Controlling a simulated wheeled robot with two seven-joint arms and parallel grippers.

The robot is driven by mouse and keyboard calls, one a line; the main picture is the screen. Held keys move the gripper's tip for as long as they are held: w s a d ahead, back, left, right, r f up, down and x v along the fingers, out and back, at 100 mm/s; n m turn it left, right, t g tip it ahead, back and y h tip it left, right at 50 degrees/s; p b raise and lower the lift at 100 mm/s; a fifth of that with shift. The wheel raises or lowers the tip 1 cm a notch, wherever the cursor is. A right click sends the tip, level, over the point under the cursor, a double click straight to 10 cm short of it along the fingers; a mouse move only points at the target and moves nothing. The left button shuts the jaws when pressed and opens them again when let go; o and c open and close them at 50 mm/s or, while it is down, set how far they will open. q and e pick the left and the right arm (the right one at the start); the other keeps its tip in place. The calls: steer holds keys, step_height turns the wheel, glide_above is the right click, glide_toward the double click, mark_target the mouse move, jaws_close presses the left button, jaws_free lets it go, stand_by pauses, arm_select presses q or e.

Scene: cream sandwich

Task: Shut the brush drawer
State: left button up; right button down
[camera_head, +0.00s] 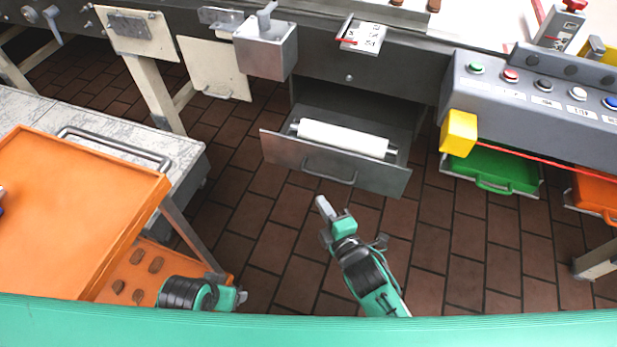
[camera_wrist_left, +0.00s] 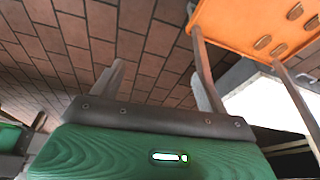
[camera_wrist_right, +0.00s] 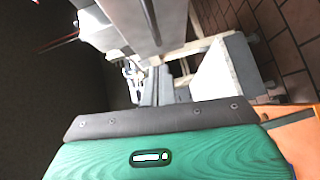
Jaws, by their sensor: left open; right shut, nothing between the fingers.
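The brush drawer (camera_head: 335,167) is a dark grey drawer under the machine's front. It is pulled out, and a white brush roller (camera_head: 343,138) lies inside it. Its front panel carries a bar handle (camera_head: 330,171). My right gripper (camera_head: 322,207) is shut and empty, just in front of the drawer's front panel and a little below the handle in the head view. My left gripper (camera_head: 240,296) is low at the bottom left, over the floor near the orange tray cart. In the left wrist view its two fingers (camera_wrist_left: 158,85) are apart with nothing between them.
A cart with an orange tray (camera_head: 90,215) stands at the left. A grey control box with coloured buttons (camera_head: 530,95) and a yellow block (camera_head: 459,132) is right of the drawer. A green drawer (camera_head: 492,170) and an orange drawer (camera_head: 597,195) sit below it. Brick floor lies open in front.

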step_height(320, 180, up, 2)
steer(key=n, duration=0.1)
steer(key=b, duration=0.2)
glide_toward(301, 148)
steer(key=a, duration=0.3)
steer(key=shift+t+y, duration=0.4)
steer(key=w, duration=0.2)
steer(key=w+f, duration=0.1)
steer(key=w, duration=0.1)
steer(key=shift+w+d, duration=0.1)
steer(key=shift+d, duration=0.05)
steer(key=shift+w+d+r, duration=0.1)
steer(key=shift+w+d, duration=0.05)
steer(key=shift+w, duration=0.35)
arm_select(q)
steer(key=v, duration=0.4)
steer(key=shift+s+r, duration=0.25)
steer(key=shift+s, duration=0.05)
